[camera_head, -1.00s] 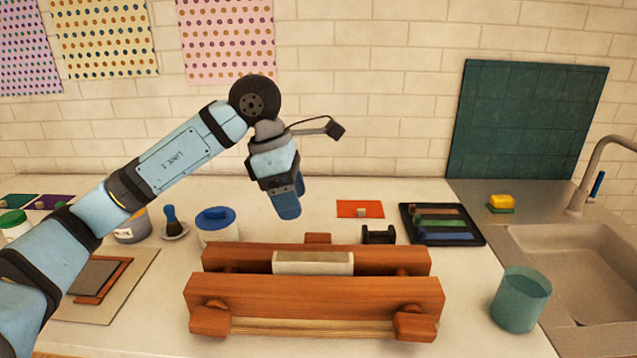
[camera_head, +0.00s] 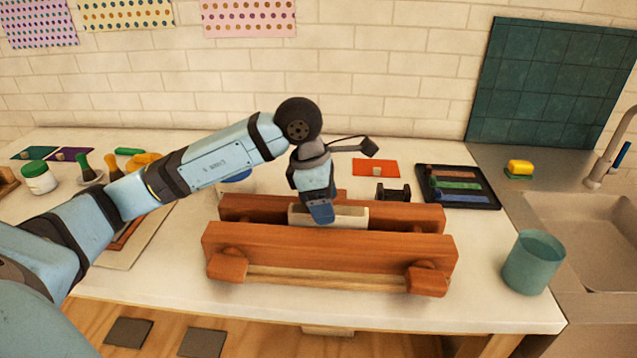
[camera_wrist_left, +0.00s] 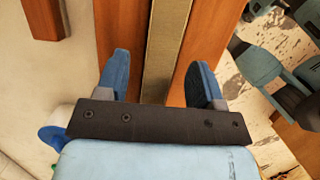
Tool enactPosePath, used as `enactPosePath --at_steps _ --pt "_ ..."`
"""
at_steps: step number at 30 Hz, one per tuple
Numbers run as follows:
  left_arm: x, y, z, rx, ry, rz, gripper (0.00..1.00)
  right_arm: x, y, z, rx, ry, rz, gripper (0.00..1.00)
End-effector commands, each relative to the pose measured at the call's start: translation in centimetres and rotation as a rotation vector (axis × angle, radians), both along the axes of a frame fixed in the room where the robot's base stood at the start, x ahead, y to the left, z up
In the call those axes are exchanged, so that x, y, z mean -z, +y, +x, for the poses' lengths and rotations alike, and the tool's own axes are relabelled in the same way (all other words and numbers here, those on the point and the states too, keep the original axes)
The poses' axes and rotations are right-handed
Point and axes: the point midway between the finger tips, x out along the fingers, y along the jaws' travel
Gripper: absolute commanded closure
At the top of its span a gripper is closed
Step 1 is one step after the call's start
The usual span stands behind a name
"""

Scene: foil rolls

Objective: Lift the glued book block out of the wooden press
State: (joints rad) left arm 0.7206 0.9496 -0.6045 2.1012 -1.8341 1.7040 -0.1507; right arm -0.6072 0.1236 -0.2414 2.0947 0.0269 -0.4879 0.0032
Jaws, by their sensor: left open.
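The wooden press (camera_head: 330,248) stands on the white worktop, with two long reddish-brown beams and wooden screw knobs at the front. The pale book block (camera_head: 345,214) sits upright between the beams, its top edge showing above the front one. My left gripper (camera_head: 321,212) is over the left part of the block, pointing down. In the left wrist view the open blue fingers (camera_wrist_left: 160,82) are on either side of the block's narrow grey-beige edge (camera_wrist_left: 166,45), with the press beams beside it. I cannot tell whether the fingers touch the block. My right gripper is not in view.
A teal cup (camera_head: 533,262) stands right of the press near the sink (camera_head: 590,235). A black tray (camera_head: 458,187) with coloured strips and a black spool (camera_head: 393,193) lie behind the press. A blue-lidded jar (camera_head: 236,186) is partly hidden behind my left arm.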

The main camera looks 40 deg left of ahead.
Motion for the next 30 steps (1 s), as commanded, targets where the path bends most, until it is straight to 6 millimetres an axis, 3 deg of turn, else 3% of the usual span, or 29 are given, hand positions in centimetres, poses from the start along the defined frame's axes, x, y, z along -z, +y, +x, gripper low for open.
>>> enactPosePath --at_steps 12,20,30 --pt "0.84 -0.20 0.12 0.000 0.000 0.000 0.38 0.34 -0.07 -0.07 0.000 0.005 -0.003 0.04" --pt "0.82 -0.19 0.12 0.000 0.000 0.000 0.98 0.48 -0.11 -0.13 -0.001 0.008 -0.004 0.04" --pt "0.55 -0.28 -0.02 0.000 -0.001 0.000 1.00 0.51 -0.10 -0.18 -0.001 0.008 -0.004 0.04"
